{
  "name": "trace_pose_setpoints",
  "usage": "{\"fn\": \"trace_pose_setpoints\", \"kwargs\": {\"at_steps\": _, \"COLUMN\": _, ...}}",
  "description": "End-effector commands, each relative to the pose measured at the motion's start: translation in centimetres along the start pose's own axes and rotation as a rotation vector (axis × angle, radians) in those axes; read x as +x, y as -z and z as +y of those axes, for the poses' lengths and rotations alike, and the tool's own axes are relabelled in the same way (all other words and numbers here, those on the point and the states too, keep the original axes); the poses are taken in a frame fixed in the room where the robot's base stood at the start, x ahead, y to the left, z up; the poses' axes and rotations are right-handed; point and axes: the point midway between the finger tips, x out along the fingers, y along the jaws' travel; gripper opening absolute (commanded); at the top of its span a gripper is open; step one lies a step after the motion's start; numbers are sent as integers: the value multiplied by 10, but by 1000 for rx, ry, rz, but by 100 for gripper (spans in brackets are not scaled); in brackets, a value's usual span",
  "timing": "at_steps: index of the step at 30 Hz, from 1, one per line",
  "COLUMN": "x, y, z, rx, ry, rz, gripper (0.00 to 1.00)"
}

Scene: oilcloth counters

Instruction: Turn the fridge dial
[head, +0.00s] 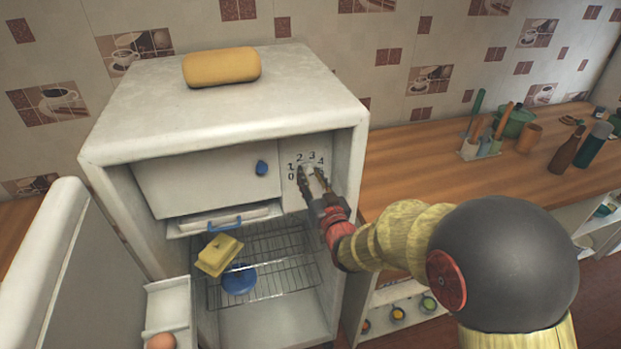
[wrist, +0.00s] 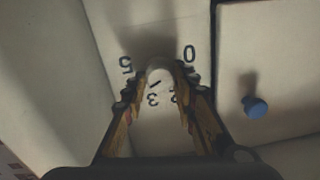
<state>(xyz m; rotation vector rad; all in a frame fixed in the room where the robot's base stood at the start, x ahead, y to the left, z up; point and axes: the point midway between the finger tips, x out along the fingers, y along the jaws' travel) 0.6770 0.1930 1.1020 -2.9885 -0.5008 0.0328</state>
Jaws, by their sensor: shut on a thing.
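The fridge (head: 140,130) stands with its door open to the left. Its dial panel (head: 318,150) is at the upper right inside, with black numbers around the dial. In the head view my gripper (head: 312,172) covers most of the dial. In the wrist view the white dial (wrist: 158,98) sits between the two fingers of my gripper (wrist: 158,88), which are shut on it. A dark mark shows on the dial.
A freezer flap with a blue knob (head: 262,168) is just left of the dial; the knob also shows in the wrist view (wrist: 255,107). The open door (head: 45,270) stands at left.

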Motion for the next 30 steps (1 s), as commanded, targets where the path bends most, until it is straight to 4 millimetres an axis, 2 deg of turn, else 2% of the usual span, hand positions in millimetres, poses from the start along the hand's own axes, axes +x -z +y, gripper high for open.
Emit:
{"fn": "trace_pose_setpoints", "kwargs": {"at_steps": 21, "x": 0, "y": -2, "z": -2, "rx": -532, "ry": -4, "rz": -25, "gripper": 2}}
{"fn": "trace_pose_setpoints", "kwargs": {"at_steps": 30, "x": 0, "y": -1, "z": -2, "rx": -687, "ry": -5, "rz": -35, "gripper": 2}}
